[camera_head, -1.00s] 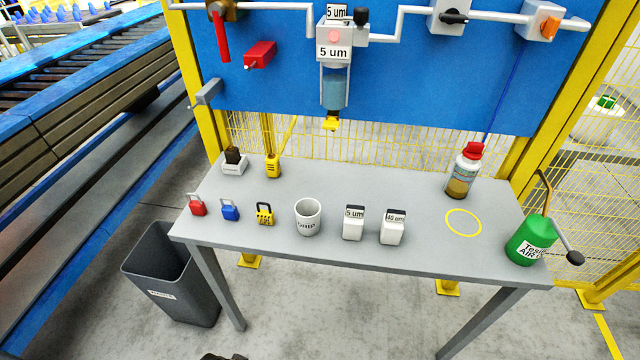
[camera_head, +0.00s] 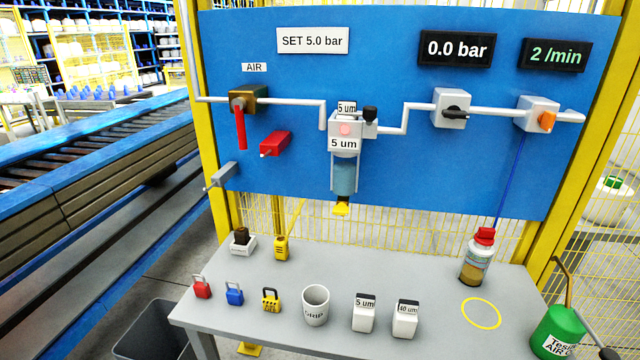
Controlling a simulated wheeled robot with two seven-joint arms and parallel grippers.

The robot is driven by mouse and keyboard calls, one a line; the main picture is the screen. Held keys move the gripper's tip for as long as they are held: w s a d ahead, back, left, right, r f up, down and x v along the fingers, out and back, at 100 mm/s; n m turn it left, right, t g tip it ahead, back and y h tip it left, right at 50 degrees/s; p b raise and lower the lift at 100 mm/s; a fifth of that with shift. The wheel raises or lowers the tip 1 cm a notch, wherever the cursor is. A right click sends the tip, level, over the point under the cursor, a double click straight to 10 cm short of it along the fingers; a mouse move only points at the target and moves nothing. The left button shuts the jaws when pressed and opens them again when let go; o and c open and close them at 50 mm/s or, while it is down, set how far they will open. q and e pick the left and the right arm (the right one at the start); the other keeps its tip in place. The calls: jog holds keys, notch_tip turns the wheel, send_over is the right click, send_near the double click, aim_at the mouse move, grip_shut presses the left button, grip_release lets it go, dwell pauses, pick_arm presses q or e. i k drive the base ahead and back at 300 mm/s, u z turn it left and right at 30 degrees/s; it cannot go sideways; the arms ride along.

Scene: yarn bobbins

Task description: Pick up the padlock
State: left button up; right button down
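Three padlocks stand in a row at the left front of the grey table. One is a red padlock (camera_head: 202,288), one is a blue padlock (camera_head: 234,294), and one is a yellow and black lock (camera_head: 270,300) with dark markings on its body. The red and blue ones have pale shackles. Nothing touches the padlocks. Neither of my grippers shows in the head view.
On the grey table (camera_head: 440,340) are a white cup (camera_head: 315,305), two filter boxes (camera_head: 364,312) (camera_head: 405,318), a red-capped bottle (camera_head: 477,257), a yellow ring (camera_head: 481,313) and a yellow object (camera_head: 281,248). A green can (camera_head: 558,332) is at right. A blue panel (camera_head: 290,90) rises behind.

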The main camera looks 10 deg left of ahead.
aim_at(201, 289)
jog(key=k, duration=0.55)
